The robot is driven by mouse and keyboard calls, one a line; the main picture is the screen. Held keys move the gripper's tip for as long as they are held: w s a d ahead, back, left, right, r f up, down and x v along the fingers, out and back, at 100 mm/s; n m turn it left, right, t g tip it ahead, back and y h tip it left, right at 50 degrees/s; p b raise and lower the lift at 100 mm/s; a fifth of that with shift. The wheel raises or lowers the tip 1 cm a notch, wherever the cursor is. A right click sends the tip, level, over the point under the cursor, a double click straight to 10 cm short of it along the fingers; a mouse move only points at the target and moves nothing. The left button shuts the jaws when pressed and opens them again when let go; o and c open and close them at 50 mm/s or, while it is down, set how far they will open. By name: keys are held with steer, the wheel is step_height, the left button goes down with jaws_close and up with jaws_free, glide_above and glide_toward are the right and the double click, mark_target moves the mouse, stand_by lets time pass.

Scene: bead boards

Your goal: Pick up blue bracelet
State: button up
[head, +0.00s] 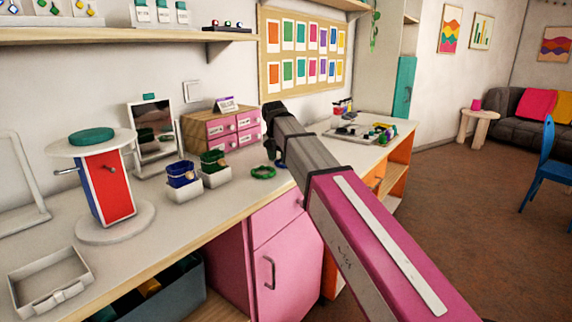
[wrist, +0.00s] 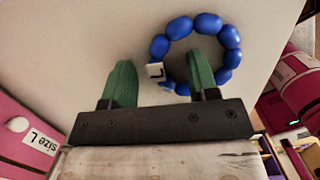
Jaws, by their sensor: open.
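The blue bracelet (wrist: 180,27) is a ring of big round blue beads with a small white tag marked L. It lies on the pale counter in the wrist view. My gripper (wrist: 160,62) is open, its two green fingers apart. The right finger overlaps the near part of the ring and its tip shows against the ring's opening; the left finger is outside, to the left. Contact and height cannot be told. In the head view my gripper (head: 275,148) hangs small and dark over the counter, and the bracelet is mostly hidden or too small to make out.
A green bracelet (head: 263,172) lies just left of my gripper. A bead tray (head: 350,134) is to the right.

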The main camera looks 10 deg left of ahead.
steer(key=c, duration=1)
steer(key=shift+r, duration=0.15)
